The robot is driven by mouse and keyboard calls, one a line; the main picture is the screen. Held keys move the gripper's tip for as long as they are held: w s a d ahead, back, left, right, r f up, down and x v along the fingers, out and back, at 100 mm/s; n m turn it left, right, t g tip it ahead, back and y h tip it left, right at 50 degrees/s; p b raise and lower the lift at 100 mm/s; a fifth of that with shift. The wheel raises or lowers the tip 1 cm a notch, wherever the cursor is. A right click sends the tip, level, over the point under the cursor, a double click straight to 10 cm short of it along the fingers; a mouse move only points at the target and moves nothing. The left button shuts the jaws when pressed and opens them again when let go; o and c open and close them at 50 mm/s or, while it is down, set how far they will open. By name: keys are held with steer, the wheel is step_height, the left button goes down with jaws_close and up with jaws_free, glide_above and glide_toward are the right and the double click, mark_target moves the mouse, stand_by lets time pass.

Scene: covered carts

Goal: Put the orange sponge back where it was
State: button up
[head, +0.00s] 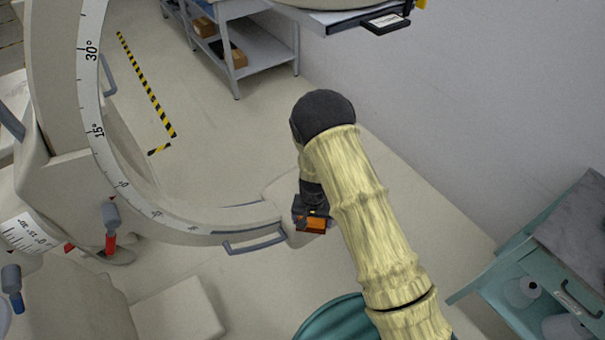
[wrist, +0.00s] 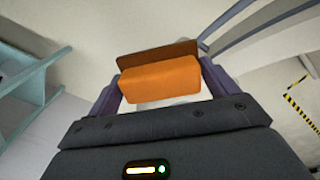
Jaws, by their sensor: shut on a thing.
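The orange sponge (wrist: 160,82) is held between the two fingers of my gripper (wrist: 160,90), which is shut on it. A darker brown layer shows along its far side in the wrist view. In the head view the orange sponge (head: 313,225) shows at the end of my arm, with my gripper (head: 312,212) partly hidden by the wrist. It appears in front of the end of the large curved frame; I cannot tell whether it touches anything there. The place it came from cannot be told from these frames.
A large beige C-shaped machine (head: 190,225) with a degree scale fills the left. A teal cart (head: 500,285) with a grey cover stands at the right. A teal round bin (head: 330,318) is at the bottom. A grey shelf rack (head: 245,45) stands at the back. Open floor lies between.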

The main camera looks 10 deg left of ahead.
steer(key=w+d+r, duration=0.2)
steer(key=d+r, duration=0.1)
steer(key=d, duration=0.4)
steer(key=w+d+r, duration=0.2)
steer(key=d+r, duration=0.1)
steer(key=d, duration=0.4)
steer(key=w+d+r, duration=0.2)
steer(key=d+r, duration=0.1)
steer(key=d, duration=0.4)
steer(key=shift+w+d+r, duration=0.25)
steer(key=shift+w+d, duration=0.15)
steer(key=shift+d, duration=0.1)
